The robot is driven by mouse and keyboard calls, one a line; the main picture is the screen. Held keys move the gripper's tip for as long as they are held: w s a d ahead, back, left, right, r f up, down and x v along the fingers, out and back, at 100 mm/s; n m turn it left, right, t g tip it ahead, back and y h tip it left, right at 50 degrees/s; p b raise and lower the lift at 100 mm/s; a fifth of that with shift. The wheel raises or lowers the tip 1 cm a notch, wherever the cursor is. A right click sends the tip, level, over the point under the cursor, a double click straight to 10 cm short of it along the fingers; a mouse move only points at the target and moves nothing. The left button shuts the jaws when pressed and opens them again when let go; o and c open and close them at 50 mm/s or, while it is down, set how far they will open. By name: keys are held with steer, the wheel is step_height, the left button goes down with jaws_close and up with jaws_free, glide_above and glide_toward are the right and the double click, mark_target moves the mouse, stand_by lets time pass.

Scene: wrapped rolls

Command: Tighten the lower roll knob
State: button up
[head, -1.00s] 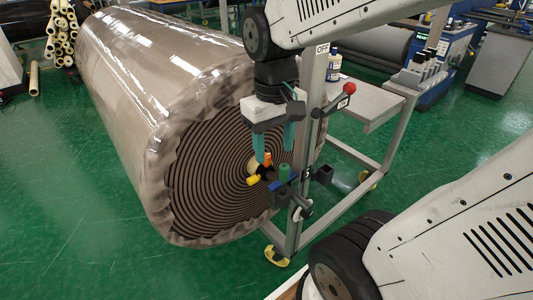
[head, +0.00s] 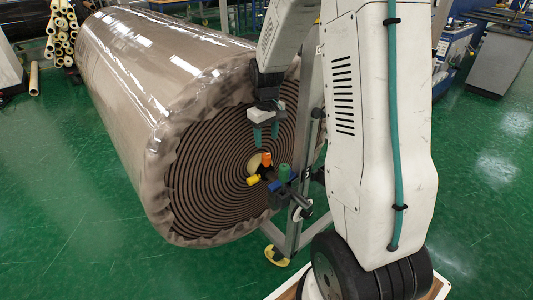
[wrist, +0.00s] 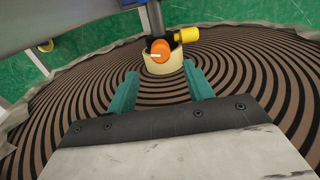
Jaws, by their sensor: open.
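An orange knob (head: 265,159) with a pale mark and a yellow knob (head: 253,180) sit at the core of a large wrapped roll (head: 140,80). The yellow knob is the lower of the two in the head view; I cannot tell for certain which one the task names. In the wrist view the orange knob (wrist: 160,52) faces me beyond the fingertips, with the yellow knob (wrist: 186,35) to its right. My gripper (head: 266,140) has green fingers, open and empty, above the orange knob in the head view. Its fingers (wrist: 160,72) show spread apart in the wrist view.
A green knob (head: 284,173) and a blue part (head: 277,186) are on the grey stand's bracket, right of the core. The stand's foot (head: 278,256) is on the green floor. My arm hides much of the stand.

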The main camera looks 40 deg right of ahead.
mark_target(266, 155)
step_height(266, 155, down, 7)
steer(key=shift+f, duration=0.1)
steer(key=c, duration=1)
